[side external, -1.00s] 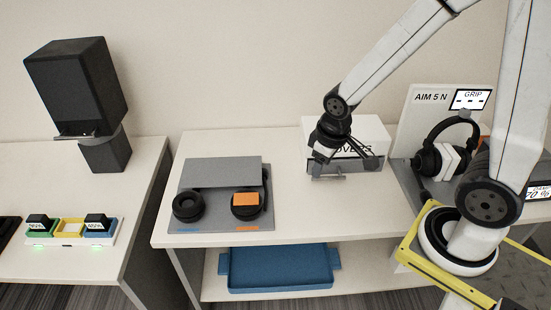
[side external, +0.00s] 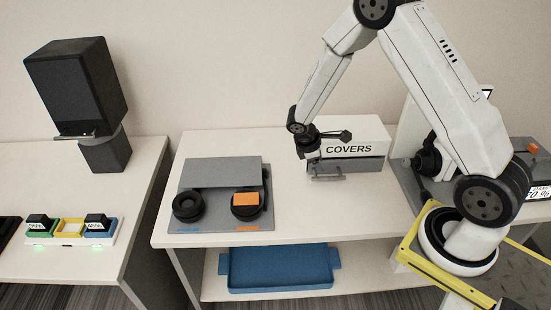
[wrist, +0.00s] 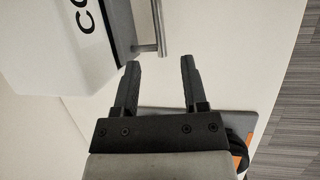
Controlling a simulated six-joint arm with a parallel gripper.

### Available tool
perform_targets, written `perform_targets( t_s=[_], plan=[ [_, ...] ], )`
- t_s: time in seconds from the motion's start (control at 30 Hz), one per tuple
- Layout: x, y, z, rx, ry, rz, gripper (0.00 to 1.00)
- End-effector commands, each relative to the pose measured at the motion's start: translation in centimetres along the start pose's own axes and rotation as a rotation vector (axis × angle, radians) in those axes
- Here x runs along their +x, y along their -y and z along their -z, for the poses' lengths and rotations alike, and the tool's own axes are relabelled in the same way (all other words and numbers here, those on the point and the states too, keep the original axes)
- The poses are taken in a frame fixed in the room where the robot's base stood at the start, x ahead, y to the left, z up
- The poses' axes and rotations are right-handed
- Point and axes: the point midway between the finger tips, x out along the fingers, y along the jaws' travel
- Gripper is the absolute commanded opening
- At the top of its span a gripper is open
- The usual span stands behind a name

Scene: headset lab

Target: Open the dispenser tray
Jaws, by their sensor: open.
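The dispenser is a white box labelled COVERS (side external: 362,139) at the back of the middle table. Its grey tray (side external: 358,165) sits under the white part, with a metal bar handle (side external: 327,177) at the front. The tray looks shut. In the wrist view the handle (wrist: 158,28) lies just beyond my fingertips, and the dark tray front (wrist: 121,27) is left of it. My gripper (wrist: 160,65) is open and empty, with the handle not between its fingers. In the side view my gripper is above and at the left of the box front.
A blue tray (side external: 280,268) is on the lower shelf. Bare tabletop lies before the dispenser.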

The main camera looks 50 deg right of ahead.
Motion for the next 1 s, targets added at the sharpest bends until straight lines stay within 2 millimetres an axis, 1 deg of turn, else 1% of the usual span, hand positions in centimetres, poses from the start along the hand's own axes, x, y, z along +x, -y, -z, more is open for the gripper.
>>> perform_targets(
  t_s=[0.3, 0.47, 1.0],
  plan=[
    [0.4, -0.2, 0.0, -0.009, 0.007, -0.002, 0.56],
    [1.1, -0.2, 0.0, -0.009, 0.007, -0.002, 0.56],
    [6.7, -0.1, 0.0, -0.009, 0.007, -0.001, 0.56]
  ],
)
